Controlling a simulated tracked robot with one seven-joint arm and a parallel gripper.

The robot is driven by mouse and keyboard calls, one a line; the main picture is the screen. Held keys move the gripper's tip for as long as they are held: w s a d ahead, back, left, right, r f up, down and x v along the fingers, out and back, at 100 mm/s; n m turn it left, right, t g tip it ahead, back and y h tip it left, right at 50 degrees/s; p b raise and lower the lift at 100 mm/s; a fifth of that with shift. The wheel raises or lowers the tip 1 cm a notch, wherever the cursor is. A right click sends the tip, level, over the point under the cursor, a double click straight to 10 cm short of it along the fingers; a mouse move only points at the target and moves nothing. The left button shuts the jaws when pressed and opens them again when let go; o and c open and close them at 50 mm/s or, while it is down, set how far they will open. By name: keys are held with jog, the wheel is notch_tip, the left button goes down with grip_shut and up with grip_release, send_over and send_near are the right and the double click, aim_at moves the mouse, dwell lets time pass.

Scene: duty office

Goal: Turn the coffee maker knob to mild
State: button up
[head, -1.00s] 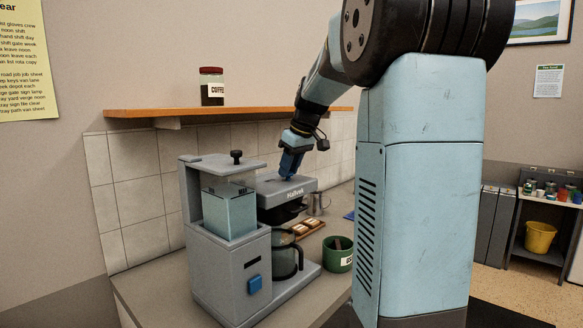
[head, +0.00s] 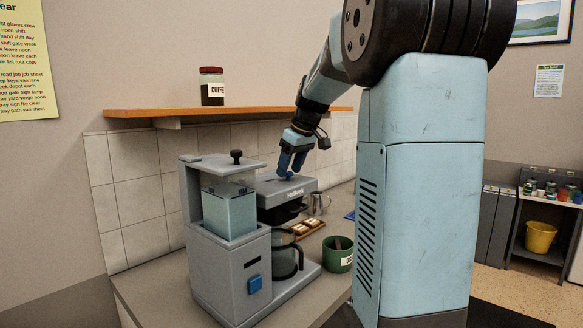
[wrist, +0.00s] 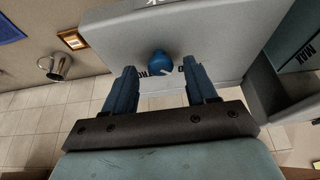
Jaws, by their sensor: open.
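The grey coffee maker (head: 232,275) stands on the counter, with a clear water tank at its left and a glass jug under its brew head. The round blue knob (wrist: 158,62) sits on top of the brew head (wrist: 115,35). In the wrist view a pale pointer mark shows at the knob's lower right. Dark lettering lies on both sides, partly hidden by my fingers, so I cannot read the setting. My gripper (head: 291,168) is open above the brew head. In the wrist view its blue fingers (wrist: 163,82) stand apart, with the knob seen between their tips, held by neither.
A wooden shelf (head: 230,112) with a coffee jar (head: 212,87) runs along the wall behind. The tank lid has a black peg (head: 236,156).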

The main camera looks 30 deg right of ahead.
jog(key=v, duration=1.3)
jog(key=shift+r, duration=0.15)
jog(key=shift+s, duration=0.15)
jog(key=s+a+f+m, duration=0.1)
jog(key=s+a+f, duration=0.4)
jog(key=s+f, duration=0.2)
jog(key=s+a+f+m+t+h, duration=0.1)
jog(key=s+a+f+m, duration=0.1)
jog(key=s+a+f, duration=0.3)
jog(key=s+a+f+m, duration=0.1)
jog(key=s+a+f, duration=0.4)
jog(key=s+f, duration=0.4)
jog(key=s, duration=0.3)
jog(key=shift+s+m+t+h, duration=0.25)
jog(key=shift+m+t+h, duration=0.05)
jog(key=shift+h, duration=0.1)
jog(key=shift+a, duration=0.1)
